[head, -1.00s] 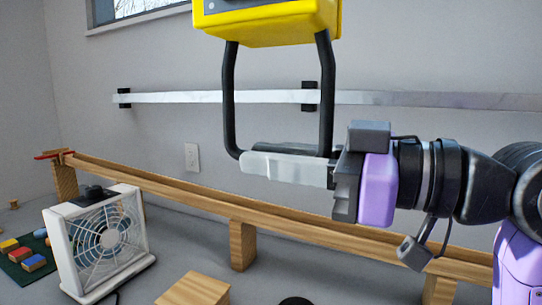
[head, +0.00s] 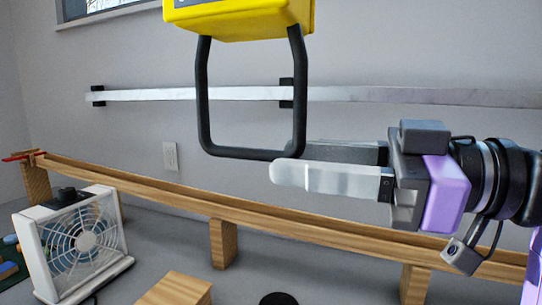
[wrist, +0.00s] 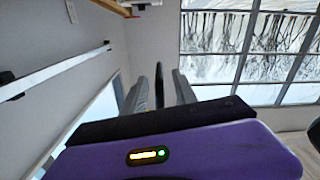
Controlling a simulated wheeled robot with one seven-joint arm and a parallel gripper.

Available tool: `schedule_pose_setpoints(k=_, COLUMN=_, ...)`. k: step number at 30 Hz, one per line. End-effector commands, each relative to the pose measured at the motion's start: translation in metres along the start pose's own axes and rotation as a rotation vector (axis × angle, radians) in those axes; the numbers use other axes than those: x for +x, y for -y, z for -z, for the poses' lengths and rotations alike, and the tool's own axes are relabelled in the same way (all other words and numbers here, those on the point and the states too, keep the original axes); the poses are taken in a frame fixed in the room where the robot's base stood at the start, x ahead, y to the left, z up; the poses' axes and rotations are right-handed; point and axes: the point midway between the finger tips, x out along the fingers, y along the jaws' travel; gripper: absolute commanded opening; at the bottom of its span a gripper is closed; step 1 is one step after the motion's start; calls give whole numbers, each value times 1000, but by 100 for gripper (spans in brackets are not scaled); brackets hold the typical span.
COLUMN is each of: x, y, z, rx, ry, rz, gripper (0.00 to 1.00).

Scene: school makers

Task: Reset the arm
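My gripper (head: 290,165) is at the right of the head view, its two silver-grey fingers pointing left. The fingers are apart with nothing clamped between them. A yellow box (head: 238,22) with a black loop handle (head: 203,95) below it is up and left of my gripper, its top cut off. The handle's lower right corner is close to my fingertips; I cannot tell if they touch. In the wrist view the fingers stand on either side of a gap, and the dark handle (wrist: 159,85) shows beyond them in that gap.
A metal rail (head: 190,94) runs along the wall behind. A long wooden channel (head: 130,180) on wooden blocks crosses below my arm. A white fan (head: 75,245) stands at lower left, with a wooden block (head: 175,290) at the bottom. A window shows in the wrist view (wrist: 240,45).

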Motion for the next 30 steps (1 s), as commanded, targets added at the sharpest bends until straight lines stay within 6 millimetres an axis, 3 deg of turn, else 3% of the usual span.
schedule_pose_setpoints(k=4, x=-9, y=0, z=0, rx=0, ry=0, rz=0, gripper=34)
schedule_pose_setpoints(k=14, x=-10, y=0, z=1, rx=0, ry=0, rz=1, gripper=34)
schedule_pose_setpoints(k=17, x=-10, y=-2, z=10, rx=0, ry=0, rz=1, gripper=34)
schedule_pose_setpoints(k=24, x=-10, y=-10, z=52, rx=0, ry=0, rz=0, gripper=34)
schedule_pose_setpoints(k=30, x=-10, y=-14, z=69, rx=0, ry=0, rz=0, gripper=34)
